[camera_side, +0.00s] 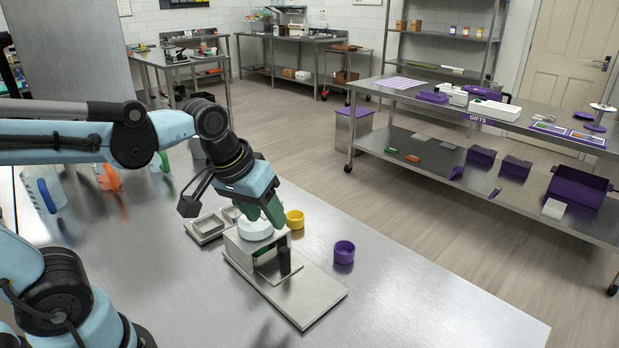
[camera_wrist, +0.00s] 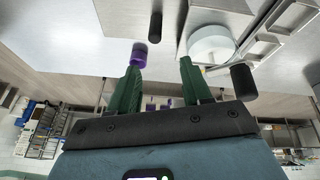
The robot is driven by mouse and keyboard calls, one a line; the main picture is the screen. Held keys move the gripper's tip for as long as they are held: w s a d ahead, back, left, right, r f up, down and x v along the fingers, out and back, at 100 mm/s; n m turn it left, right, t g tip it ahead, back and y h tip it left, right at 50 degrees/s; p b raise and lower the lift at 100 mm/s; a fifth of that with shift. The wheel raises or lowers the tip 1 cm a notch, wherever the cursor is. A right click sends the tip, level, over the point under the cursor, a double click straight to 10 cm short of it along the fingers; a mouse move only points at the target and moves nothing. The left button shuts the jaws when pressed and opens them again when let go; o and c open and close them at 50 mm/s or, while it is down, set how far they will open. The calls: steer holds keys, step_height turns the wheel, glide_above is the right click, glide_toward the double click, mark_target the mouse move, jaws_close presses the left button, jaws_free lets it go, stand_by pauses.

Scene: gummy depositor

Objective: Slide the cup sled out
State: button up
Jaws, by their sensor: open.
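The depositor (camera_side: 240,247) is a light grey box on a flat base plate (camera_side: 318,300), with a round white hopper (camera_side: 255,229) on top. A black upright post (camera_side: 284,262) stands at its front; I cannot tell whether it is the sled's handle. The sled is not clearly distinguishable. In the wrist view, the hopper (camera_wrist: 212,43) and two black posts, one at the top (camera_wrist: 155,27) and one at the right (camera_wrist: 243,82), show. My gripper (camera_side: 273,222), with green fingers, is over the depositor beside the hopper. Its fingers (camera_wrist: 161,62) are apart and nothing is between them.
A yellow cup (camera_side: 295,220) stands behind the depositor. A purple cup (camera_side: 344,252) stands to its right and shows in the wrist view (camera_wrist: 139,55). A grey divided tray (camera_side: 206,229) lies at left. Pitchers stand farther left. The steel table (camera_side: 420,310) is clear at front right.

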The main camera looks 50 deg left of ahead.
mark_target(284, 249)
steer(key=w+n+g, duration=0.1)
steer(key=n+g, duration=0.1)
steer(key=n, duration=0.1)
steer(key=w+d+n+g, duration=0.1)
steer(key=w+n+g, duration=0.1)
steer(key=shift+w+n+g, duration=0.2)
steer(key=shift+n+g, duration=0.1)
steer(key=shift+n, duration=0.1)
steer(key=shift+f, duration=5.95)
jaws_close()
